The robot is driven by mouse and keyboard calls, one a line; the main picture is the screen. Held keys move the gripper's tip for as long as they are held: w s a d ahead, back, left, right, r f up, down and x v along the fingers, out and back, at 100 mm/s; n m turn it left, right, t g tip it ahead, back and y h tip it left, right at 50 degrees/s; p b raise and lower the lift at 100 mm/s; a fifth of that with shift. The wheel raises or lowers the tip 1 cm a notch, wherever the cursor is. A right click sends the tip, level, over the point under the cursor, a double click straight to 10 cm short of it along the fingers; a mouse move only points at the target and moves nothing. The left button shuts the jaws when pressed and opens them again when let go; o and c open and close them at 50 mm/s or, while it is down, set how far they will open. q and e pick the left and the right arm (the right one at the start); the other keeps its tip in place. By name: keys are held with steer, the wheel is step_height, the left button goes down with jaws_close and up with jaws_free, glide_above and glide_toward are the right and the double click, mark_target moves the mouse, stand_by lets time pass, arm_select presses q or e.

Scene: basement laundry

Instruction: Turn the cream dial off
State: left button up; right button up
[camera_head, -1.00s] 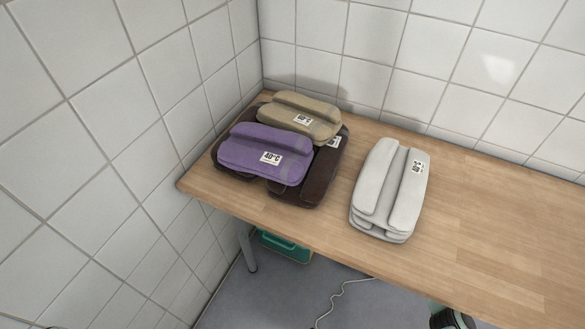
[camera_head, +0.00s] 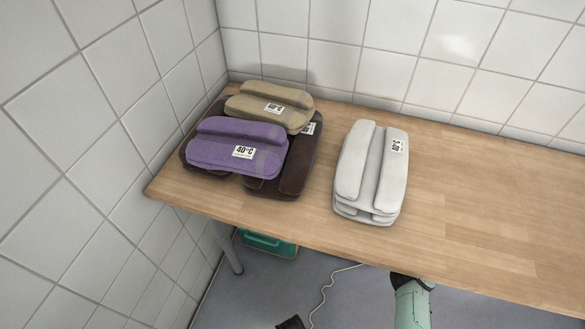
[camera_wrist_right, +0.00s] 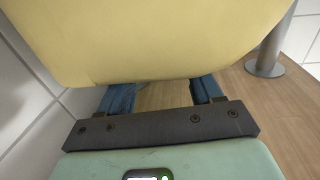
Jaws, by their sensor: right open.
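No dial is recognisable in either view. In the right wrist view a large, smooth pale-yellow body (camera_wrist_right: 150,35) fills the top, very close to the camera and hiding what lies behind it. My right gripper (camera_wrist_right: 164,93) shows below it, with two blue fingers apart and bare wood between them. The fingers' far ends pass behind the yellow body, and I cannot tell whether they touch it. My left gripper is not recognisable in the head view.
The wooden table (camera_head: 470,200) bears a grey folded stack (camera_head: 370,175), and purple (camera_head: 235,150), tan (camera_head: 270,105) and dark brown (camera_head: 290,175) cloths. A green box (camera_head: 268,245) stands below. A metal post (camera_wrist_right: 268,60) stands right in the wrist view.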

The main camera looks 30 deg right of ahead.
arm_select(q)
steer(key=shift+s+f, duration=0.1)
steer(key=shift+s, duration=0.2)
arm_select(e)
steer(key=shift+w+a, duration=0.25)
steer(key=shift+w, duration=0.2)
steer(key=c, duration=1.1)
steer(key=shift+o, duration=0.2)
steer(key=shift+w+d+n+g+y, duration=0.1)
steer(key=shift+n+g+y, duration=0.3)
steer(key=shift+y, duration=0.1)
steer(key=shift+w+d+n+g+y, duration=0.1)
steer(key=shift+n+g+y, duration=0.2)
steer(key=shift+n+y, duration=0.15)
steer(key=shift+n+g+y, duration=0.35)
steer(key=shift+g+y, duration=0.1)
steer(key=shift+g, duration=0.05)
steer(key=shift+n+g+y, duration=0.3)
steer(key=shift+y, duration=0.1)
